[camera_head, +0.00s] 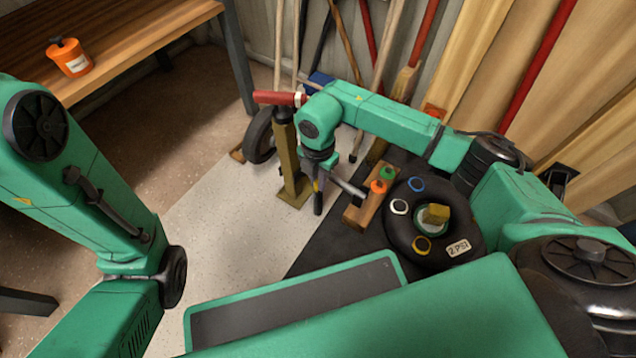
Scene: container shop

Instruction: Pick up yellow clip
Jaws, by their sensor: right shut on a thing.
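My right gripper (325,186) hangs from the green right arm near the middle of the view, pointing down beside the olive pump post. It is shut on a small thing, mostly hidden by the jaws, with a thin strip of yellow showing. I cannot tell its full shape. A yellow ring-shaped piece (422,245) lies on the black tire (458,218) to the right, apart from the gripper. My left arm comes in at the left; its gripper is out of the frame.
Blue (416,184) and white (399,207) rings and a yellowish block (436,213) are on the tire. A wooden block (357,215) with orange and green knobs stands left of it. A pump (287,160) stands beside the gripper. An orange pot (70,60) sits on the wooden bench.

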